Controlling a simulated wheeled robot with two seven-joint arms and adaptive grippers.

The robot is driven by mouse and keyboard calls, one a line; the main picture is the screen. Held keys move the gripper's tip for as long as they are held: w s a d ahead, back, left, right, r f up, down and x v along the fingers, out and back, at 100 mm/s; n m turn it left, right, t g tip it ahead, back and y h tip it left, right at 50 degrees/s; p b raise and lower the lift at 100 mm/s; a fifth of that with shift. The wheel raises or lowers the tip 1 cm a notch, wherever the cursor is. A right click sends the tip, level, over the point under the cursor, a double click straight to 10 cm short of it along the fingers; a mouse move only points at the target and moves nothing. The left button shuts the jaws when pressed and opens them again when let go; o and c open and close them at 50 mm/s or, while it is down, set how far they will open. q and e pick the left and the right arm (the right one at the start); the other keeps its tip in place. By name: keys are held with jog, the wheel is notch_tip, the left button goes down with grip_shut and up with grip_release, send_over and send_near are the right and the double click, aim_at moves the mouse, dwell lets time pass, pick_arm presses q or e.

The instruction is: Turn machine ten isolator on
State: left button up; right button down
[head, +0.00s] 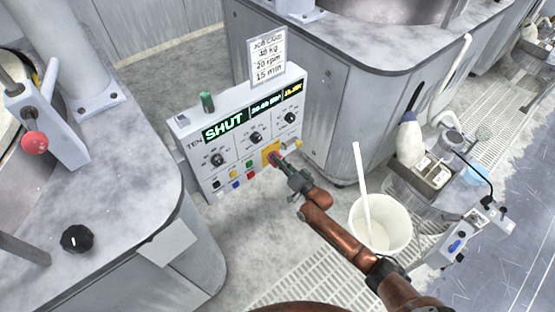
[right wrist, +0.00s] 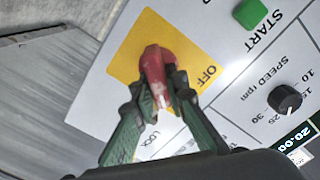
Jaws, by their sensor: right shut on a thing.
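The panel (head: 243,166) of machine ten is marked TEN, and its display (head: 226,129) reads SHUT in green. The isolator has a red handle (right wrist: 154,64) on a yellow plate (right wrist: 127,48), with the word OFF printed beside it. In the head view the yellow plate (head: 268,148) sits at the panel's lower right. My right gripper (head: 279,163) is at the isolator. In the right wrist view its green-grey fingers (right wrist: 156,88) are shut on the red handle, one on each side, partly hiding it. My left gripper is not in view.
A green START button (right wrist: 250,13) and a black speed knob (right wrist: 285,99) are close to the isolator. A job card (head: 268,57) stands above the panel. A white bucket (head: 381,222) with a stick stands right of my right arm. A grey machine body (head: 335,110) rises behind.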

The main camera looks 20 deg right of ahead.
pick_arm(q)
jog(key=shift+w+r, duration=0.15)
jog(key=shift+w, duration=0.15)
pick_arm(e)
jog(key=shift+d+m, duration=0.15)
jog(key=shift+m, duration=0.45)
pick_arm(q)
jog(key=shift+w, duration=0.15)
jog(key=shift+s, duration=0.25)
pick_arm(e)
jog(key=c, duration=1.9)
grip_release()
jog(key=shift+c, duration=0.2)
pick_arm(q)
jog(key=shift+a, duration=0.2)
pick_arm(e)
jog(key=shift+s+f, duration=0.1)
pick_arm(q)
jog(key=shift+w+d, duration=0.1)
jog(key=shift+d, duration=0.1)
pick_arm(e)
jog(key=v, duration=1.1)
jog(key=shift+s+d, duration=0.15)
jog(key=shift+s, duration=0.25)
